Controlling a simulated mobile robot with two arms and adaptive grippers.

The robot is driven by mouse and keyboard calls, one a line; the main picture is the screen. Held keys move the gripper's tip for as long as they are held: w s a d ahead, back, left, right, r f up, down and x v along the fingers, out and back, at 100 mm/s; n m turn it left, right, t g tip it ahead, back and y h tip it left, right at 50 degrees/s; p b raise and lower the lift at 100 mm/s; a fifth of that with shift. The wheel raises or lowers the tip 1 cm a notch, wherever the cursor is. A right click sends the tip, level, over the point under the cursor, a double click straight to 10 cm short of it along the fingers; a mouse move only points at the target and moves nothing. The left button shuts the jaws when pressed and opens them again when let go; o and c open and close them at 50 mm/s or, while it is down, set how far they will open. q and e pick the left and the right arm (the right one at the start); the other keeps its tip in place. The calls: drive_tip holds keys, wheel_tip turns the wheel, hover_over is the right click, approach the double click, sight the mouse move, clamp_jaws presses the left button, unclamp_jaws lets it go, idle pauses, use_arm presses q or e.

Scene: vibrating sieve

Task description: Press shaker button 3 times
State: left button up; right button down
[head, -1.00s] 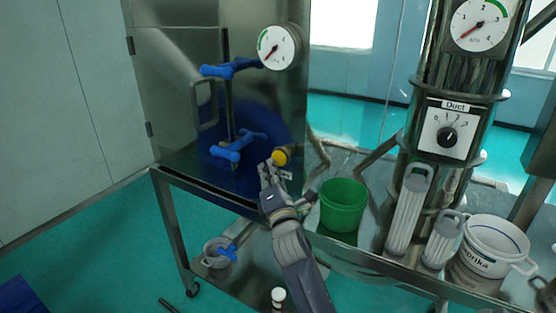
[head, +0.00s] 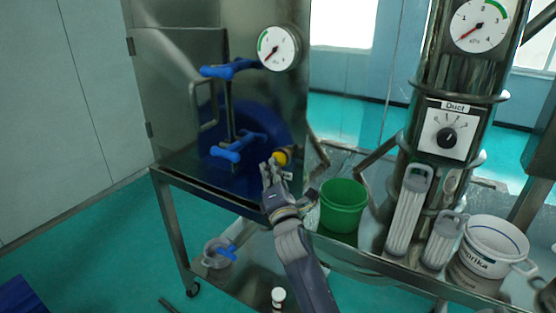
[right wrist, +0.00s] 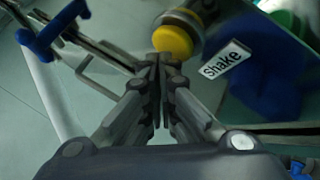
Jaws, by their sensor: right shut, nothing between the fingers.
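The yellow shaker button (head: 280,158) sticks out from the front of the steel cabinet, low on its right side. In the right wrist view the button (right wrist: 172,41) is a yellow dome on a metal collar, beside a white "shake" label (right wrist: 225,59). My right gripper (head: 268,166) is shut and empty, just in front of and left of the button. In the right wrist view its fingertips (right wrist: 160,62) are together at the button's lower edge; I cannot tell whether they touch it. My left gripper is not in view.
Blue clamp handles (head: 238,147) stand out from the cabinet door left of the button. A green bucket (head: 343,205) sits on the steel bench to the right, near my arm. Filter cartridges (head: 409,210) and a white tub (head: 493,248) stand farther right.

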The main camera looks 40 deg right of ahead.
drive_tip(key=shift+w+d, duration=0.3)
drive_tip(key=shift+d, duration=0.55)
idle(1.1)
drive_tip(key=shift+a, duration=0.2)
drive_tip(key=shift+s+a, duration=0.25)
drive_tip(key=shift+a, duration=0.25)
drive_tip(key=shift+s+a, duration=0.25)
drive_tip(key=shift+a, duration=0.2)
drive_tip(key=shift+a+f, duration=0.1)
drive_tip(key=a, duration=0.1)
drive_tip(key=s+a, duration=0.1)
drive_tip(key=a, duration=0.1)
drive_tip(key=s+a, duration=0.1)
drive_tip(key=shift+a, duration=0.25)
drive_tip(key=shift+w, duration=0.1)
idle(0.5)
